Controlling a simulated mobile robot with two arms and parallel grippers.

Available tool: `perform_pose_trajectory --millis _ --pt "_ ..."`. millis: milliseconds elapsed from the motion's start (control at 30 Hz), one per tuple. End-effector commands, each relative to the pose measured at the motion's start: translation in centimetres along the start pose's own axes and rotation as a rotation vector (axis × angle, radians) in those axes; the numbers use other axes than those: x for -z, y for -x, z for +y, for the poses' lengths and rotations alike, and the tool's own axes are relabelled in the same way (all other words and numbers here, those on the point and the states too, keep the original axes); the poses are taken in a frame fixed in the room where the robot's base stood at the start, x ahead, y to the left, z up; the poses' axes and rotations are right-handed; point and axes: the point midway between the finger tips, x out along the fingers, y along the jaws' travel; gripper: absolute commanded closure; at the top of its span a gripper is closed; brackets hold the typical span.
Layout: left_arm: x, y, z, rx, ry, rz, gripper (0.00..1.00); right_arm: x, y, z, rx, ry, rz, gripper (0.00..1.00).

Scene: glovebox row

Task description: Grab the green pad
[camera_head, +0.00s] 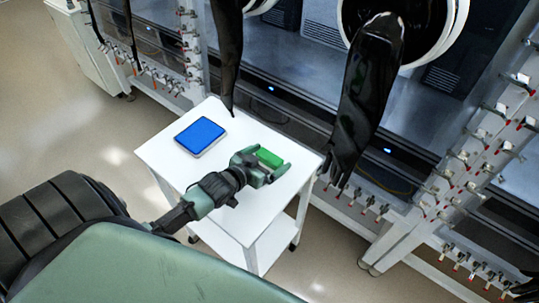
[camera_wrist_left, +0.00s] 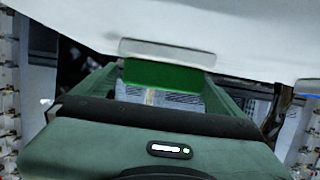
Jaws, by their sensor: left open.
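The green pad (camera_head: 270,157) lies near the right part of the white cart's top (camera_head: 164,152) in the head view. My left gripper (camera_head: 269,162) is open, with its fingers on either side of the pad. Part of the pad is hidden by the gripper. In the left wrist view, the pad's green face (camera_wrist_left: 162,74) shows between the two spread fingers, with a pale edge above it. I cannot tell whether the fingers touch it. My right gripper is in neither view.
A blue pad (camera_head: 200,135) lies on the cart's left part. Black glovebox gloves (camera_head: 365,95) hang from the ports behind, one close to the cart's right corner. Valve-lined frames (camera_head: 480,150) stand at the right. Floor is clear at left.

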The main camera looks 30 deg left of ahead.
Motion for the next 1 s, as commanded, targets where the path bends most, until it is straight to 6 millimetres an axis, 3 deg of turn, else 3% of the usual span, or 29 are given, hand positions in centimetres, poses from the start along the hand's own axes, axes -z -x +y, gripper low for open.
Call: perform_pose_trajectory --millis 200,500,533,700,1000 --pt "0.2 -2.8 -0.2 0.000 -0.001 0.001 0.00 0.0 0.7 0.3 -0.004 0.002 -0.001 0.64" --pt "0.0 -3.4 -0.2 0.000 -0.002 0.000 0.00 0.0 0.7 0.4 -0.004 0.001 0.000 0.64" --pt "0.0 -3.4 -0.2 0.000 -0.002 0.000 0.03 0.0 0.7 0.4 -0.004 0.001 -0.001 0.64" --pt "0.0 -3.4 -0.2 0.000 -0.001 0.000 0.50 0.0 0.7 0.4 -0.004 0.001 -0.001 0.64" --pt "0.2 -3.3 -0.2 0.000 -0.001 0.001 0.50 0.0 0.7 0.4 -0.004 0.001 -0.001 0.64"
